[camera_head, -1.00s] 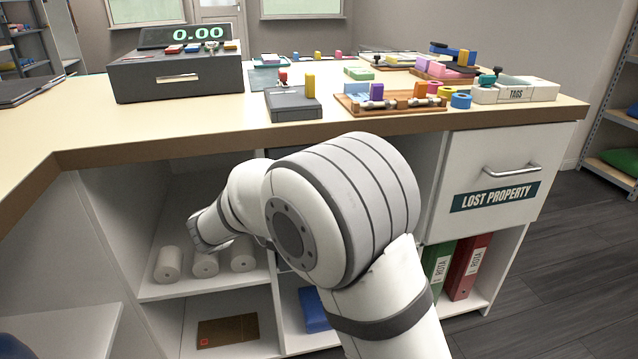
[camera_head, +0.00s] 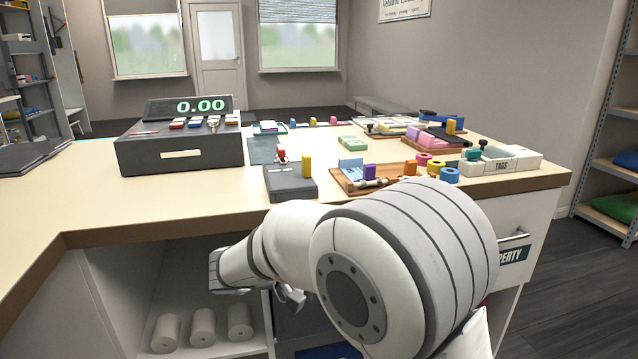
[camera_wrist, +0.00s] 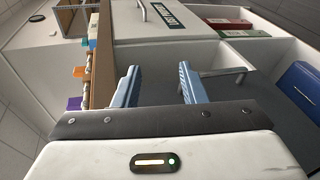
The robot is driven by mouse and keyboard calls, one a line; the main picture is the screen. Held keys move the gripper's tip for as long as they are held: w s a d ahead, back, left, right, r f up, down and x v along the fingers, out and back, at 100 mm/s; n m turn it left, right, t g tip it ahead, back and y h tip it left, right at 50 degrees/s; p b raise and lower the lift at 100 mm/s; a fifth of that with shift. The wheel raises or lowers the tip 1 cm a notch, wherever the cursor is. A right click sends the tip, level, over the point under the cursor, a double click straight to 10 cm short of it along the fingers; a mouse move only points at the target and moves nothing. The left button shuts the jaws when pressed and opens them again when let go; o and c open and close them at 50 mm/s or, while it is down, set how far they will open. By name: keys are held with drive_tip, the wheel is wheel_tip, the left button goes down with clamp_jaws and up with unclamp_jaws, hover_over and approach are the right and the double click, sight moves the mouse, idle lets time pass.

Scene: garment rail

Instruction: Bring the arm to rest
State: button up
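My arm reaches forward in front of the counter in the head view, with its big rounded joint covering part of the drawer front. The end of my arm is low, below the counter's edge, in front of the open shelving, and its fingers are mostly hidden there. In the wrist view my gripper (camera_wrist: 155,88) shows two blue-grey fingers standing apart with nothing between them. The counter edge and the shelf compartments lie beyond the fingers.
The counter (camera_head: 90,200) carries a till (camera_head: 180,148), a grey box (camera_head: 290,184), a wooden tray (camera_head: 345,184) and a tags box (camera_head: 500,160). White rolls (camera_head: 203,328) stand on the shelf below. A drawer handle (camera_head: 513,240) juts out at right. Blue binder (camera_wrist: 300,88) sits in a compartment.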

drive_tip(key=s+d+r+m+g+y+p, duration=0.4)
drive_tip(key=s+d+r+g+y+p, duration=0.3)
drive_tip(key=s+d+r+p, duration=0.7)
drive_tip(key=s+r+m+t+y+p, duration=0.2)
drive_tip(key=s+r+y+p, duration=0.3)
drive_tip(key=p, duration=0.4)
drive_tip(key=shift+s+a+r+m+t+y, duration=0.3)
drive_tip(key=shift+s+a+r+t+y, duration=0.1)
drive_tip(key=shift+s+y, duration=0.2)
